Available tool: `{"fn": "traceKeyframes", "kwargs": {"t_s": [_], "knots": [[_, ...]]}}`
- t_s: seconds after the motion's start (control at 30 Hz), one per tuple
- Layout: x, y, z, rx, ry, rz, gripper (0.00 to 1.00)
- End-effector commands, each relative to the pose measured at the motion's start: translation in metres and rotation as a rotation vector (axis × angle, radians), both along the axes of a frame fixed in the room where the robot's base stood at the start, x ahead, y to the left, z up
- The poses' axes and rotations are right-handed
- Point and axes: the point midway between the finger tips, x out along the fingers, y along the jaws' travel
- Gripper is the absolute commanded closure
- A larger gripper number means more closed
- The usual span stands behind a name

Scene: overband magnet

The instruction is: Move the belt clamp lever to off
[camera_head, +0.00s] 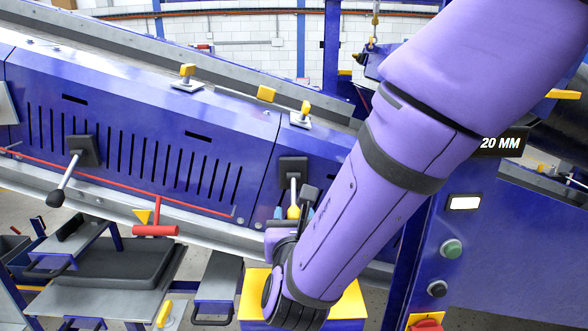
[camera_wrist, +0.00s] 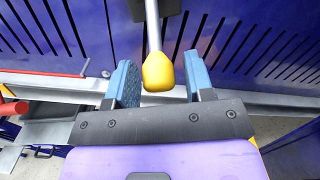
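A lever with a grey shaft and a yellow knob (camera_head: 293,211) hangs down from a dark square mount (camera_head: 293,167) on the blue conveyor side panel. A second lever with a black knob (camera_head: 55,198) slants down and left from another dark mount (camera_head: 84,150). I see no label telling which one is the belt clamp lever. My gripper (camera_wrist: 160,80) is open, with blue pads either side of the yellow knob (camera_wrist: 158,72). Gaps show between the knob and both pads. In the head view my arm hides part of the area around the gripper.
A red pull bar (camera_head: 155,230) and red cord run along the panel left of my gripper. A blue post with a green button (camera_head: 451,249) and a "20 MM" display (camera_head: 500,143) stands at the right. Black trays (camera_head: 115,262) lie below the conveyor.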

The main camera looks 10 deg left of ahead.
Motion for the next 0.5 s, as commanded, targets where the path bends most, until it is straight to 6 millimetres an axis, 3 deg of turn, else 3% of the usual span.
{"fn": "traceKeyframes", "kwargs": {"t_s": [0.3,0.5], "knots": [[-0.001,0.000,0.000,0.000,-0.001,0.001,0.43],[-0.015,-0.003,0.000,0.000,0.000,0.003,0.43]]}}
